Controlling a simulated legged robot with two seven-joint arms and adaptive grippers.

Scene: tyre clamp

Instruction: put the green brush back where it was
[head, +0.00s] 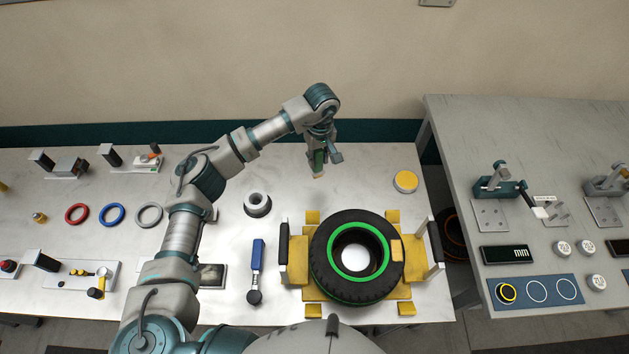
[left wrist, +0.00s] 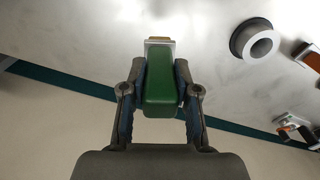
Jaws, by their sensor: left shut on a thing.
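The green brush (left wrist: 161,85) is a green block with a pale and brown end. It sits between the two fingers of my left gripper (left wrist: 160,110), which is shut on it. In the head view the left gripper (head: 319,152) is over the back of the white table, behind the tyre, with the green brush (head: 318,160) pointing down. I cannot tell whether the brush tip touches the table. My right gripper is not in view.
The tyre (head: 328,265) with a green ring lies in a yellow clamp (head: 298,262). A grey ring-shaped part (head: 257,204), a blue-handled tool (head: 257,262) and a yellow round button (head: 405,181) stand nearby. The table (head: 365,165) is clear around the brush.

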